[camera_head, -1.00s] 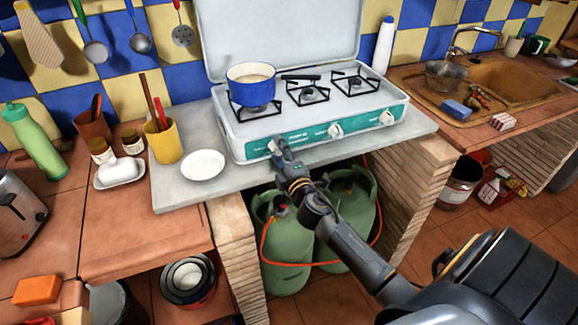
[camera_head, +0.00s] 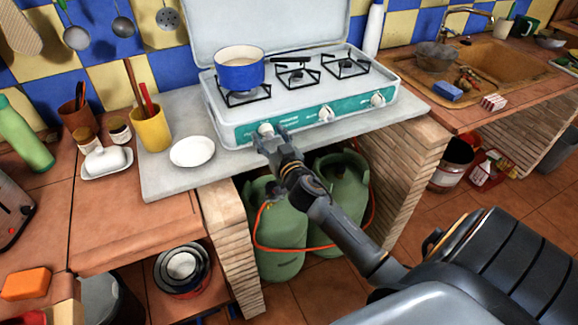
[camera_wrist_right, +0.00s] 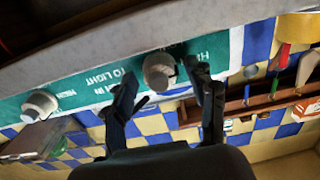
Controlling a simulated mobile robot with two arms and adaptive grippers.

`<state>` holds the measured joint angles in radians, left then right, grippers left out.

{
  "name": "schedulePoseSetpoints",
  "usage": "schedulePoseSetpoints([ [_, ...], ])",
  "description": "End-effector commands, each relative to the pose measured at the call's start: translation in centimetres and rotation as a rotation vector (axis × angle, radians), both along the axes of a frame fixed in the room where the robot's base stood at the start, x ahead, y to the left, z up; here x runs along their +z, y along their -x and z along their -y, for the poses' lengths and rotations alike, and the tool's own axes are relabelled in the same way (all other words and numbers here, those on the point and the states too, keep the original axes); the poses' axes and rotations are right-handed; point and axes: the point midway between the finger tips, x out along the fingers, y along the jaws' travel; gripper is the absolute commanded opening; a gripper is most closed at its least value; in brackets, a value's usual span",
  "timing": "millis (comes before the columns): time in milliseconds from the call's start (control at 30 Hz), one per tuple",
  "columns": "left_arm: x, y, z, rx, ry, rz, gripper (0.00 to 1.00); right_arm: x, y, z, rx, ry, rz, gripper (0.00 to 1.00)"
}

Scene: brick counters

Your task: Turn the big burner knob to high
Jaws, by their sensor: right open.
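The white camping stove (camera_head: 222,128) has a teal front panel with three white knobs. The left knob (camera_head: 265,130) is the one at my right gripper (camera_head: 272,139); the middle knob (camera_head: 326,114) and right knob (camera_head: 378,99) are clear of it. My right gripper is open, its fingertips just below and in front of the left knob. In the right wrist view this knob (camera_wrist_right: 158,71) appears between the two spread fingers; contact is not clear. Another knob (camera_wrist_right: 38,105) shows farther left there. My left gripper is out of view.
A blue pot (camera_head: 240,74) stands on the left burner. A white saucer (camera_head: 192,152) and a yellow cup (camera_head: 151,130) stand left of the stove. Green gas bottles (camera_head: 277,237) with an orange hose are under the counter, below my right arm.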

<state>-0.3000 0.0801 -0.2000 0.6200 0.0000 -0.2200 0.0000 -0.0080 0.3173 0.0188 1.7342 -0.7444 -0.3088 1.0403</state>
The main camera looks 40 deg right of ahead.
Motion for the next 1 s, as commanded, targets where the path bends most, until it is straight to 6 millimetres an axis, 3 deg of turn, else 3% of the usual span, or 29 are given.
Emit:
schedulePoseSetpoints([
  [667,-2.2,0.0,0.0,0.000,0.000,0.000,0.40,-0.3,13.4,-3.2,-0.001,-0.007,0.000,0.57],
  [1000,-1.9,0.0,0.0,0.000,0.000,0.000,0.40,-6.7,13.0,-3.6,0.011,-0.014,-0.131,0.57],
])
